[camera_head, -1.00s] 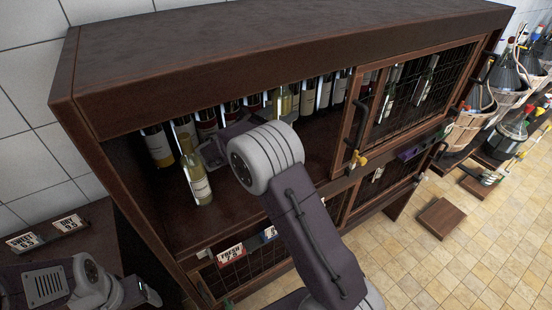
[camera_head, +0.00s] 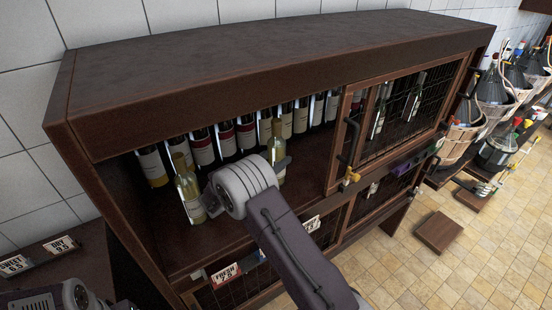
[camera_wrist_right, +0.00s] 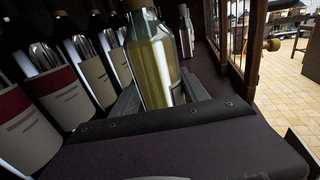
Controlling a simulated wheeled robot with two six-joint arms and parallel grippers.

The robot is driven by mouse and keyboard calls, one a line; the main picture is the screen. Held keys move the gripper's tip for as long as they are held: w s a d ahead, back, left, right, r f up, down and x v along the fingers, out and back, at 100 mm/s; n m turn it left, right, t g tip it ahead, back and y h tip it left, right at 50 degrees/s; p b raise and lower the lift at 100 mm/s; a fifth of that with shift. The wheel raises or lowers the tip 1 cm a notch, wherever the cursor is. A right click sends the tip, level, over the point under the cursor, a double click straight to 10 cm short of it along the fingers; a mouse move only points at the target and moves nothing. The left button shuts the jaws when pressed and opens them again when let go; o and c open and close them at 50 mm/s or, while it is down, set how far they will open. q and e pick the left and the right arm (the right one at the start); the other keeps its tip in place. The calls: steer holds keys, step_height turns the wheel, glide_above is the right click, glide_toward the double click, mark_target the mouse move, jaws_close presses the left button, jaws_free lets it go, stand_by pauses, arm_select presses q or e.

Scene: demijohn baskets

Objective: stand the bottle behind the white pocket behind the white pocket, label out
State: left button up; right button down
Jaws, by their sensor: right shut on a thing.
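My right gripper (camera_wrist_right: 160,100) is shut on a yellow-green bottle (camera_wrist_right: 152,60), with a finger at each side. In the head view this bottle (camera_head: 277,154) shows just right of my right wrist, roughly upright and partly hidden. Which way its label faces is unclear. A white card pocket (camera_head: 311,225) sits on the shelf's front edge, right of a red pocket (camera_head: 225,272). A small whitish piece (camera_head: 197,275) is left of the red one; I cannot tell what it is. Another pale-labelled green bottle (camera_head: 188,190) stands left of my wrist. My left gripper is not in view.
A row of dark bottles (camera_head: 202,147) lines the back of the cabinet shelf, close beside the held bottle. A mesh door (camera_head: 408,100) with a brass catch (camera_head: 350,178) bounds the shelf at the right. The cabinet top (camera_head: 270,45) overhangs the opening.

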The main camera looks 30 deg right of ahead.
steer(key=shift+s, duration=0.1)
steer(key=c, duration=0.6)
jaws_free()
steer(key=shift+s, duration=0.1)
steer(key=shift+r, duration=0.25)
steer(key=b+v, duration=0.1)
steer(key=v, duration=1.1)
steer(key=shift+f+b, duration=0.15)
steer(key=shift+b, duration=0.2)
